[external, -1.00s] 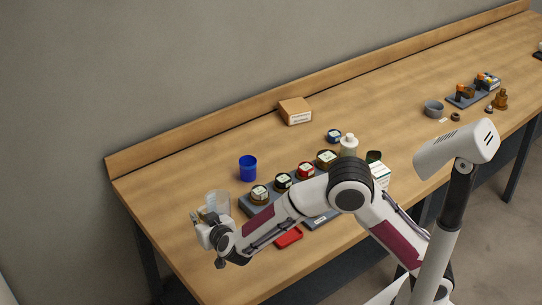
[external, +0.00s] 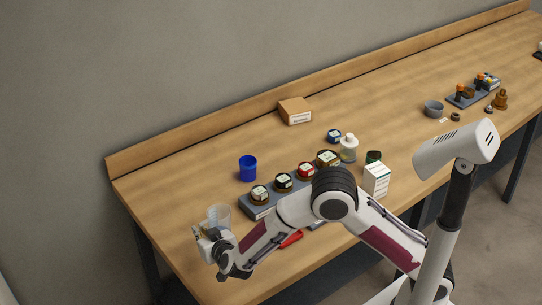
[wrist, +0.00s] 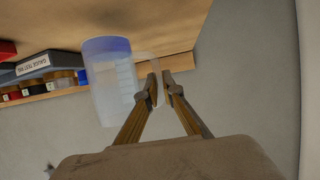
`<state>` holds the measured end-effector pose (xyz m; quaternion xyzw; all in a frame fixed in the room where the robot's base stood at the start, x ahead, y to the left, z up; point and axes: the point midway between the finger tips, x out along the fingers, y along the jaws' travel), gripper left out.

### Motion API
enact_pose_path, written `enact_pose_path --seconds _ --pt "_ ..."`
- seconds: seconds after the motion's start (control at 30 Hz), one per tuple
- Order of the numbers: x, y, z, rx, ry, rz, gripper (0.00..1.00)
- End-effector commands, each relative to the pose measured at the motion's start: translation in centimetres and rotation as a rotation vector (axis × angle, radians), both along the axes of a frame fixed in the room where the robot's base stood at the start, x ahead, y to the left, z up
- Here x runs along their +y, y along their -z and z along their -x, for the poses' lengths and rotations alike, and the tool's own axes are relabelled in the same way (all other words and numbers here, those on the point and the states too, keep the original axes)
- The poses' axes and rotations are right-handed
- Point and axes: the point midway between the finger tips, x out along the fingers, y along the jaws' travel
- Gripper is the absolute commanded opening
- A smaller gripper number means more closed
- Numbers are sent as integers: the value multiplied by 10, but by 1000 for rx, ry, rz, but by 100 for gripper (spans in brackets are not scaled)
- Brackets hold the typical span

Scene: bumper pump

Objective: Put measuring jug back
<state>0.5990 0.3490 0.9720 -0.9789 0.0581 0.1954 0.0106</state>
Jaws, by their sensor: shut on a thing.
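The measuring jug (external: 219,214) is clear, with pale markings and a handle. It is at the near left end of the bench in the external view. In the wrist view the jug (wrist: 112,88) is left of the fingers, with a bluish band at its top. My gripper (wrist: 160,88) is shut on the jug's handle, which lies between the fingertips. In the external view my gripper (external: 204,236) is at the jug's near left side. The jug looks roughly upright there. I cannot tell whether its base touches the bench.
A blue cup (external: 248,169) stands behind the jug. A grey rack (external: 258,211) with several lidded jars is to the right, partly behind my arm. A red tray (external: 291,239) lies near the front. A white box (external: 377,180) and a bottle (external: 348,150) stand farther right.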

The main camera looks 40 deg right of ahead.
Motion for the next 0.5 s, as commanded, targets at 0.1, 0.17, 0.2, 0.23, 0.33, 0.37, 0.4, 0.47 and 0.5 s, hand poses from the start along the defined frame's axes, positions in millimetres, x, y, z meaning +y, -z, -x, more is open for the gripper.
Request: enact_pose_path --seconds 0.1,0.17,0.2,0.23,0.33,0.37,0.4,0.47,0.5 --pt "0 13 0 1 1 3 0" --pt "0 19 0 1 0 2 0" --pt "0 22 0 1 0 3 0" --pt "0 25 0 1 0 3 0" --pt "0 29 0 1 0 1 0" --pt "0 30 0 0 0 0 0" --pt "0 30 0 0 0 0 0" --pt "0 30 0 0 0 0 0" --pt "0 30 0 0 0 0 0"
